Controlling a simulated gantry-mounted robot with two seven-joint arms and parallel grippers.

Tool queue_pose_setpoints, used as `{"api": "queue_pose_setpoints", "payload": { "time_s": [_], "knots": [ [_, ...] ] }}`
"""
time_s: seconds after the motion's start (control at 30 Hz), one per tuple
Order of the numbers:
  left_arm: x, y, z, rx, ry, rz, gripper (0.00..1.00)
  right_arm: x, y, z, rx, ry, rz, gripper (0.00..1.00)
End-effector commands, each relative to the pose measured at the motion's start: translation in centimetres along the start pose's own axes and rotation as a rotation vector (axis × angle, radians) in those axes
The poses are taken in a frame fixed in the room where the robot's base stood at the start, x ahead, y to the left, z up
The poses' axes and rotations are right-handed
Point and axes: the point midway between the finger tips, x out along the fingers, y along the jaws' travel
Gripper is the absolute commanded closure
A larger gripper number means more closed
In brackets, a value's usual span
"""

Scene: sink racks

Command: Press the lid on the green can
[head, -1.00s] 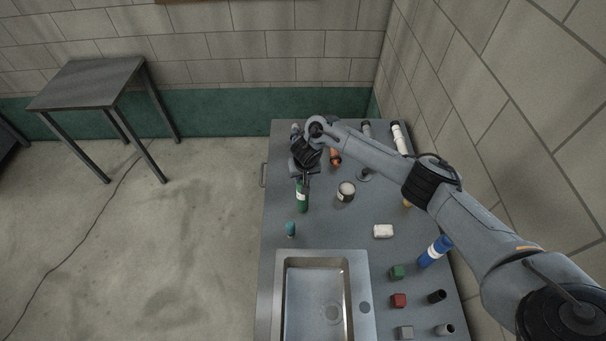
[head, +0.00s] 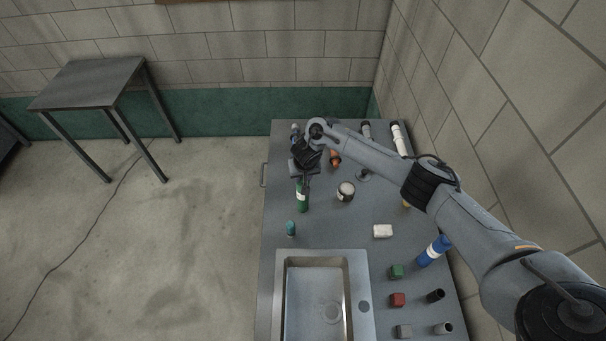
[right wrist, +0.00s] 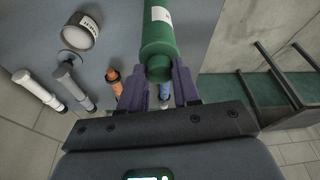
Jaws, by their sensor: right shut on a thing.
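The green can (head: 302,199), a slim green cylinder with a white label, stands on the left part of the counter in the head view. My right gripper (head: 303,180) is at its upper end. In the right wrist view the can (right wrist: 158,35) extends away from the jaws. Its narrower dark green end (right wrist: 159,72) lies between the two purple-grey fingers of the gripper (right wrist: 158,88), which is shut on it. I cannot tell whether this end is a separate lid or how firmly it is seated. My left gripper is not in view.
A labelled white tin (head: 346,191) stands right of the can, and a small teal container (head: 291,229) stands in front. An orange item (head: 335,158) lies behind.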

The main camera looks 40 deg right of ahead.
Motion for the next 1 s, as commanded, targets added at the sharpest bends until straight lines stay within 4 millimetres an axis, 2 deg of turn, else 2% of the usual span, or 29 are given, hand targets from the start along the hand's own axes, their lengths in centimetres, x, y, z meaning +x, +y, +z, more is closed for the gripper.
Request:
{"api": "queue_pose_setpoints", "payload": {
  "time_s": [0.47, 0.5, 0.6, 0.7, 0.87, 1.0],
  "knots": [
    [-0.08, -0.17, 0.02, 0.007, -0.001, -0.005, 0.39, 0.03, -0.01, 0.01, 0.0, 0.0, 0.0, 0.96],
    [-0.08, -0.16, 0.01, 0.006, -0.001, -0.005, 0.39, 0.02, 0.0, 0.01, 0.0, 0.0, 0.0, 0.65],
    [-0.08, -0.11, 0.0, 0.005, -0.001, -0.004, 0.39, 0.02, -0.01, 0.01, 0.0, 0.0, 0.0, 0.5],
    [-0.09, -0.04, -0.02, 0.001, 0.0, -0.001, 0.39, 0.02, -0.01, 0.01, 0.0, 0.0, 0.0, 0.39],
    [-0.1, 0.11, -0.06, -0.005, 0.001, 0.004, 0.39, 0.01, -0.01, 0.01, 0.0, 0.0, 0.0, 0.39],
    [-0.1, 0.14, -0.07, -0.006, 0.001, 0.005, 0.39, 0.01, 0.0, 0.01, 0.0, 0.0, 0.0, 0.2]
  ]
}}
